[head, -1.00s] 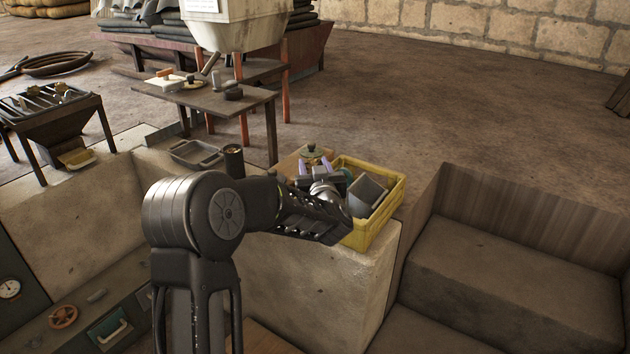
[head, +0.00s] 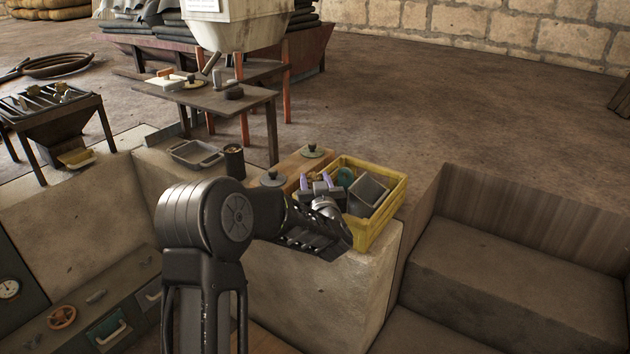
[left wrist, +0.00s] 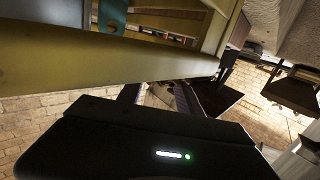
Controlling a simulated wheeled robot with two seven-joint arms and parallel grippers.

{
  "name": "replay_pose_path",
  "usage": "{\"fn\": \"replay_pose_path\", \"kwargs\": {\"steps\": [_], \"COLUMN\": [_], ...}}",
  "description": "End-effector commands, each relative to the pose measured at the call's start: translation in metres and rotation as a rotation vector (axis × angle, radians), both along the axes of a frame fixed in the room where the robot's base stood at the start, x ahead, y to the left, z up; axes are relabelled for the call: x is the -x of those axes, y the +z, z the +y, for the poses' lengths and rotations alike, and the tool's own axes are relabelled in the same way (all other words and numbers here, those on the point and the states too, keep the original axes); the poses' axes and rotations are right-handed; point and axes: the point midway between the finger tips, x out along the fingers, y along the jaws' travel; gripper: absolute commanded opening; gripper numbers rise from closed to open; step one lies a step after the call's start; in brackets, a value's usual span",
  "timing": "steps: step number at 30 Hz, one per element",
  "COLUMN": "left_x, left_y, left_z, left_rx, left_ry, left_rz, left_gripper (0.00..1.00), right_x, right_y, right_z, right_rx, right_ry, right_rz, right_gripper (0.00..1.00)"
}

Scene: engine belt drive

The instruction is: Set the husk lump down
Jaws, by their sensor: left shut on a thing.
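My left gripper (head: 314,178), with purple-tipped fingers, is shut on a small brown lump, the husk lump (head: 312,181), of which little shows. It is by the left side of the yellow crate (head: 388,213), in front of a wooden box with knobbed lids. In the left wrist view the lump (left wrist: 158,97) shows dimly between the fingers, partly hidden by the dark gripper body. A yellow-olive bar, probably the crate's wall, crosses close above it. I cannot tell whether the lump touches anything below. My right gripper is not in view.
The crate holds a grey box-shaped piece (head: 367,192) and a teal round piece (head: 343,177). Knobbed lids (head: 312,151) (head: 272,178), a dark cup (head: 234,160) and a grey tray (head: 195,153) stand along the stone ledge. A sunken step lies to the right.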

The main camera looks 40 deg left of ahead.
Motion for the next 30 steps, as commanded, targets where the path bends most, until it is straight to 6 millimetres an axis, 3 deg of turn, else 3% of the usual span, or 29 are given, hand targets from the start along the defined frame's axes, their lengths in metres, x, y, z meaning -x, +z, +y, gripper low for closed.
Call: {"fn": "replay_pose_path", "kwargs": {"steps": [7,8,15,25,30], "left_x": [0.000,0.000,0.000,0.000,0.000], "left_y": [-0.004,-0.004,-0.004,-0.001,0.015], "left_z": [0.000,0.000,0.000,0.000,0.001], "left_rx": [0.000,0.000,0.000,0.000,0.000], "left_ry": [0.000,0.000,0.000,0.001,0.002], "left_rz": [0.000,0.000,0.000,0.000,0.000], "left_gripper": [0.00,0.44,0.64,0.65,0.65], "right_x": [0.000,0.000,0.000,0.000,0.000], "right_y": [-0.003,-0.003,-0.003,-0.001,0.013], "right_z": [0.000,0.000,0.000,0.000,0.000], "right_rx": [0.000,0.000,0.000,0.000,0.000], "right_ry": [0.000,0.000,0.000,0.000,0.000], "right_rz": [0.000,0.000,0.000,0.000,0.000], "right_gripper": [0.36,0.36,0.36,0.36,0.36]}}
